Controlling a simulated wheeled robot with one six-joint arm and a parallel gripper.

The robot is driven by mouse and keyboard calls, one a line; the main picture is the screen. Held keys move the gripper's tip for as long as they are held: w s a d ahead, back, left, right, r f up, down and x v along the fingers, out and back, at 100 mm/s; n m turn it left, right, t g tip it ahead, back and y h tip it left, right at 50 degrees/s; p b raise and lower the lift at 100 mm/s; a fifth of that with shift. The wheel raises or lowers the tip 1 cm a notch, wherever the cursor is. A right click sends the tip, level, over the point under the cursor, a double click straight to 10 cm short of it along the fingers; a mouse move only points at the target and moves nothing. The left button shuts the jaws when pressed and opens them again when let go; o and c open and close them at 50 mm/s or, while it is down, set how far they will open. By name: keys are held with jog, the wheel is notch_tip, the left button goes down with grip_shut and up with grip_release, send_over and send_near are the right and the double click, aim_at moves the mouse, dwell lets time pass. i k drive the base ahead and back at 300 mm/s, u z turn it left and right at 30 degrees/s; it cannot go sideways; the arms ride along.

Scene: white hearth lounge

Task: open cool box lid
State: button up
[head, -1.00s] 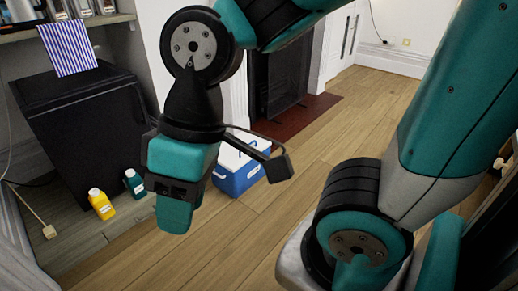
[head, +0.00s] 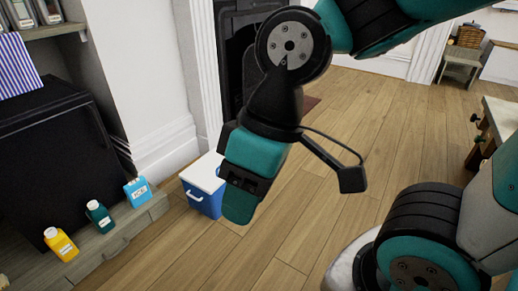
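The cool box (head: 203,200) stands on the wooden floor left of the middle in the head view. It has a blue body with a white handle, and its white lid (head: 205,172) lies flat on top, shut. My gripper (head: 240,205) hangs in front of the box's right side in the picture and hides part of it. I see no gap between its fingers from this angle, so whether it is open is not clear. Whether it touches the box cannot be told.
A yellow bottle (head: 61,243), a green bottle (head: 99,217) and a blue pack (head: 138,191) stand on a low ledge at left, by a black cabinet (head: 55,160). A fireplace (head: 236,55) is behind the box. A wooden bench (head: 490,130) stands at far right.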

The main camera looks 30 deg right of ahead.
aim_at(202, 174)
jog(key=z, duration=0.2)
jog(key=i, duration=1.25)
jog(key=u, duration=0.8)
